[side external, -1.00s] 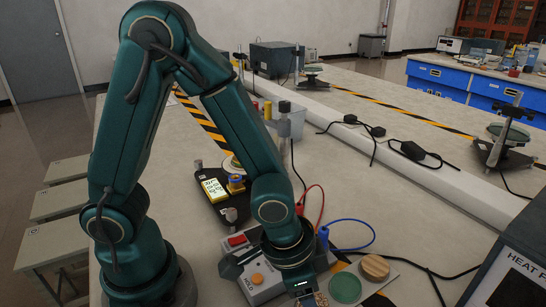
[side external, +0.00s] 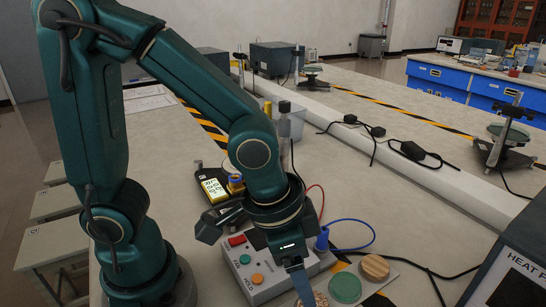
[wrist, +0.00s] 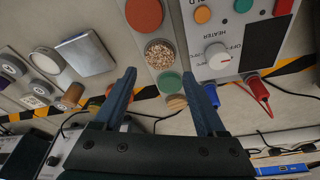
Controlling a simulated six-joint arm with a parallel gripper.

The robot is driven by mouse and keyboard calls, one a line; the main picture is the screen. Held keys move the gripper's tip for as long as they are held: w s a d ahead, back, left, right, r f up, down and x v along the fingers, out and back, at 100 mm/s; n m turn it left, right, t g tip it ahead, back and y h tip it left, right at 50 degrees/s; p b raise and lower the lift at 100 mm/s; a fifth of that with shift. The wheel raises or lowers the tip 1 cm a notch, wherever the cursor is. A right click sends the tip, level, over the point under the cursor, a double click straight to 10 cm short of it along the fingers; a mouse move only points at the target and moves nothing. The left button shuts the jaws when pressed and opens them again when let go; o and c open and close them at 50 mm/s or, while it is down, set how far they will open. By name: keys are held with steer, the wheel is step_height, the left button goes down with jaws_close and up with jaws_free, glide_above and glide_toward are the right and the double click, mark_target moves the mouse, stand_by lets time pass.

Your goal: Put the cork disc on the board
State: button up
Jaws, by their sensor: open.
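A speckled brown and pale disc (wrist: 160,53), which looks most like the cork disc, lies in a row on a light grey strip. The row also holds an orange-red disc (wrist: 144,15), a green disc (wrist: 169,83) and a striped wooden disc (wrist: 177,102). In the side view the speckled disc (side external: 320,299) is partly cut off, beside the green disc (side external: 345,288) and wooden disc (side external: 375,267). My gripper (wrist: 160,77) is open and empty, its fingers framing the row from above. I cannot tell which surface is the board; a silver square plate (wrist: 87,52) lies left of the row.
A control box (side external: 262,268) with knobs stands close beside the discs, with red (wrist: 262,92) and blue leads plugged in. A brown cylinder (wrist: 72,95) and several round pieces are at the left of the wrist view. Black cables cross the table.

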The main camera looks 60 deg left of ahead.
steer(key=s+a+r+n+t+y, duration=0.1)
steer(key=s+a+r+n, duration=0.3)
steer(key=a+r, duration=0.4)
steer(key=shift+a+t, duration=0.75)
steer(key=shift+t, duration=0.05)
steer(key=shift+s, duration=0.1)
stand_by(0.7)
